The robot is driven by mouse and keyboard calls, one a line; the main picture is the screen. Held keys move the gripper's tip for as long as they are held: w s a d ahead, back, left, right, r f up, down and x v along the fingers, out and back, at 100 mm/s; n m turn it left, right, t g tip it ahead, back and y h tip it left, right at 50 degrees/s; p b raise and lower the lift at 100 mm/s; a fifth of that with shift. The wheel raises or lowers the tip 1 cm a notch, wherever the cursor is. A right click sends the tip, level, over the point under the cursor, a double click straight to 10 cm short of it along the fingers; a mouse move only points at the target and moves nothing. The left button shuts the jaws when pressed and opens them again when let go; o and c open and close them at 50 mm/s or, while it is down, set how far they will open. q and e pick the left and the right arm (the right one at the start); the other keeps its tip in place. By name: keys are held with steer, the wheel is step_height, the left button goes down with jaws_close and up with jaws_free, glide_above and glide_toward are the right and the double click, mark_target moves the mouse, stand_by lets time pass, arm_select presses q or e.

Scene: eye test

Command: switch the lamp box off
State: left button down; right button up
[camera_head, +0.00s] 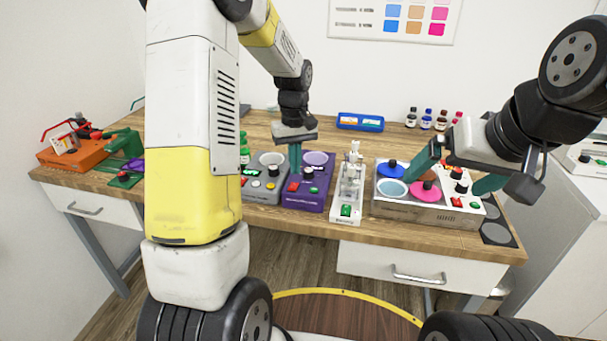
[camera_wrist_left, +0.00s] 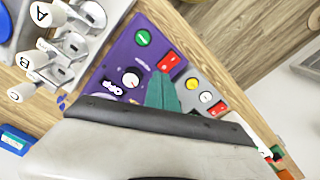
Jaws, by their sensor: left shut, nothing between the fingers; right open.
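No readable label marks the lamp box; the grey box (camera_head: 262,194), with yellow and white round lamps or buttons, may be it. In the left wrist view the grey box's yellow round (camera_wrist_left: 192,84) and red switch (camera_wrist_left: 218,108) show. Beside it stands a purple box (camera_head: 318,201) with a red switch (camera_wrist_left: 168,62), a green button (camera_wrist_left: 142,38) and a knob (camera_wrist_left: 130,80). My left gripper (camera_head: 295,157) is shut and empty, pointing down near where these two boxes meet; contact cannot be told. My right gripper (camera_head: 456,172) is open above the beige box at the right.
A white device with upright cylinders (camera_head: 347,205) and a beige box with blue and pink discs (camera_head: 430,213) stand to the right. An orange box (camera_head: 70,155) is at far left. A blue tray (camera_head: 360,123) and small bottles (camera_head: 426,120) are behind. The wooden table's back middle is mostly clear.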

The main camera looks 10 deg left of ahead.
mark_target(295, 184)
arm_select(q)
steer(key=shift+r, duration=2.1)
steer(key=shift+r, duration=0.1)
